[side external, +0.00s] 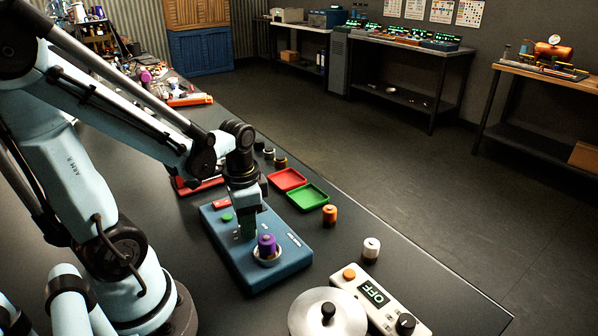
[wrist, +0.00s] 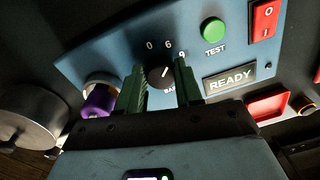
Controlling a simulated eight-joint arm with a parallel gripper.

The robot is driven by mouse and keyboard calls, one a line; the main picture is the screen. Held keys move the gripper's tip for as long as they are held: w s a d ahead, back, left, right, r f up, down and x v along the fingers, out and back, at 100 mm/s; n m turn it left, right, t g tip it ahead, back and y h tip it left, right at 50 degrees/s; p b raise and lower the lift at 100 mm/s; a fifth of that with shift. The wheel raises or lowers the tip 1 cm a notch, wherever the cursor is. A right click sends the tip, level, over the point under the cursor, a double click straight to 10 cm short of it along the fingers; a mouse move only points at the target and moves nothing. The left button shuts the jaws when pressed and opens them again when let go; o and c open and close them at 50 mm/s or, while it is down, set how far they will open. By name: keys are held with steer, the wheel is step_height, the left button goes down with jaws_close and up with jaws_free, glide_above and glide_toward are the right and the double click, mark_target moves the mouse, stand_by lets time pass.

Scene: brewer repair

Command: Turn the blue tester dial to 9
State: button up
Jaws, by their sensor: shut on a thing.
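The blue tester (side external: 290,262) lies on the dark bench in the side external view; its panel (wrist: 115,45) fills much of the wrist view. The dial (wrist: 158,80) is dark and round, with 0, 6 and 9 printed around it. Its short white mark leans up and right, seemingly between 6 and 9; exactly where it points is hard to tell. My gripper (wrist: 160,84) has its green fingers on either side of the dial, shut on it. In the side external view my gripper (side external: 247,228) points down at the tester and hides the dial. The display (wrist: 230,78) reads READY.
A purple cell (side external: 267,244) stands in the tester's round holder, close to my gripper. The tester has a green TEST button (wrist: 214,31) and a red switch (wrist: 265,18).

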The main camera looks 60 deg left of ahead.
steer(key=m, duration=0.6)
steer(key=shift+a+m, duration=0.1)
steer(key=shift+m, duration=0.2)
stand_by(0.4)
steer(key=o, duration=1)
steer(key=shift+s+d+r, duration=0.1)
steer(key=shift+r, duration=2.95)
steer(key=shift+s+d+r, duration=0.1)
steer(key=shift+r, duration=2.9)
